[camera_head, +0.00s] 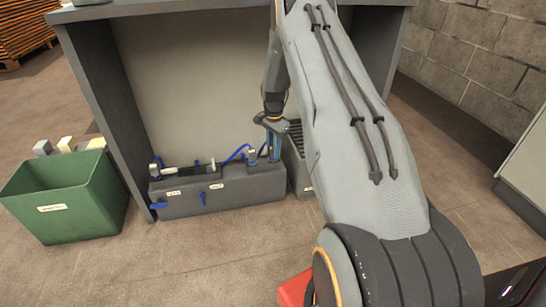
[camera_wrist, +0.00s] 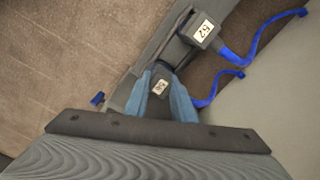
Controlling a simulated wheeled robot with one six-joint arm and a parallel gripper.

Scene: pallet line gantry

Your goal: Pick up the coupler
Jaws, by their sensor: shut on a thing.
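My gripper (camera_head: 272,150) points down at the right end of a low grey unit under the bench. In the wrist view, the blue fingers of my gripper (camera_wrist: 161,84) are closed on both sides of a small dark coupler (camera_wrist: 159,87) with a white label, too small to read surely. In the head view the coupler is hidden or too small to tell. The fingers are at the level of the unit's top, and I cannot tell whether the coupler is clear of it.
A similar block labelled 52 (camera_wrist: 204,31) with a blue hose (camera_wrist: 234,60) is close by. The grey unit (camera_head: 232,195) carries labels and blue levers. A green bin (camera_head: 70,209) stands left. A dark crate (camera_head: 299,170) is just right of the unit.

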